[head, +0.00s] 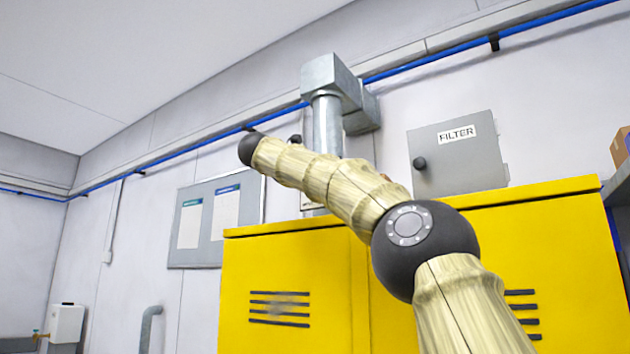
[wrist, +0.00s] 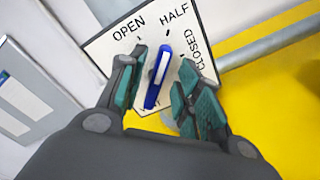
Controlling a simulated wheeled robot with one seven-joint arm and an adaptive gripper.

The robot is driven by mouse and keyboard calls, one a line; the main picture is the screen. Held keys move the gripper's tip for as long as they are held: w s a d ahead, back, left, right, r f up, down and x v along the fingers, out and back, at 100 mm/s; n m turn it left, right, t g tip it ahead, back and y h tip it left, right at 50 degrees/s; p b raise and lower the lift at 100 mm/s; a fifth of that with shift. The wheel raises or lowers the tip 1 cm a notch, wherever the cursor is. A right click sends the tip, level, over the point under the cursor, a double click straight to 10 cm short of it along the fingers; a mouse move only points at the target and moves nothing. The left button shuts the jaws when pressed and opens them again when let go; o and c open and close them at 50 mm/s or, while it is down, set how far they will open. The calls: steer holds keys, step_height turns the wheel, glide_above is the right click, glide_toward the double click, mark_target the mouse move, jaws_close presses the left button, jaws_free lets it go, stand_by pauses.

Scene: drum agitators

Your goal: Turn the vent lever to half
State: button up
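The vent lever (wrist: 154,88) is a blue handle with a white stripe, on a white plate (wrist: 105,50) marked OPEN, HALF and CLOSED. In the wrist view its upper end leans slightly right and appears to line up with the mark under HALF. My gripper (wrist: 163,88) is open, with one green-padded finger on each side of the lever. I cannot tell whether either finger touches it. The right finger covers part of the plate near CLOSED. In the head view my arm hides the lever, and the gripper is not clearly visible.
Yellow cabinets (head: 290,270) stand below the plate. A grey duct (head: 327,125) rises behind my arm. A grey FILTER box (head: 455,165) is to the right and a notice board (head: 215,220) to the left. A blue pipe (head: 195,145) runs along the wall.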

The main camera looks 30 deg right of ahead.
steer(key=v, duration=0.9)
steer(key=shift+a, duration=0.4)
steer(key=shift+s, duration=0.1)
